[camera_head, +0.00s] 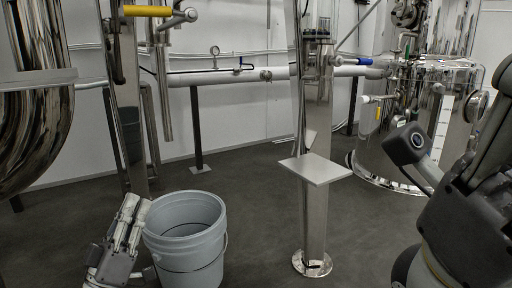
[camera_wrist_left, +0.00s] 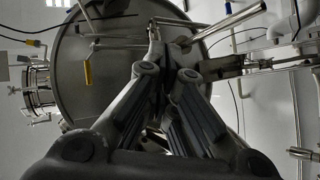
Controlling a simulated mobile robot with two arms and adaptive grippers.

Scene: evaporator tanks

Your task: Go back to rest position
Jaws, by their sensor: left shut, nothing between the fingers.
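My left gripper (camera_head: 134,204) is at the lower left of the head view, pointing up, beside the left rim of a grey bucket (camera_head: 186,240). Its fingers are together with nothing between them. In the left wrist view its fingers (camera_wrist_left: 166,75) converge toward the top middle, in front of a large round metal tank end (camera_wrist_left: 95,65). My right arm (camera_head: 470,200) rises along the right edge of the head view, with its wrist camera (camera_head: 408,146) showing. The right fingers are cut off or hidden, so their state does not show.
A steel post (camera_head: 316,215) with a small square plate (camera_head: 315,168) stands in the middle. A shiny tank (camera_head: 395,145) stands behind my right arm. Curved steel pipework (camera_head: 40,120) fills the left edge. Dark floor (camera_head: 250,190) is clear between bucket and post.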

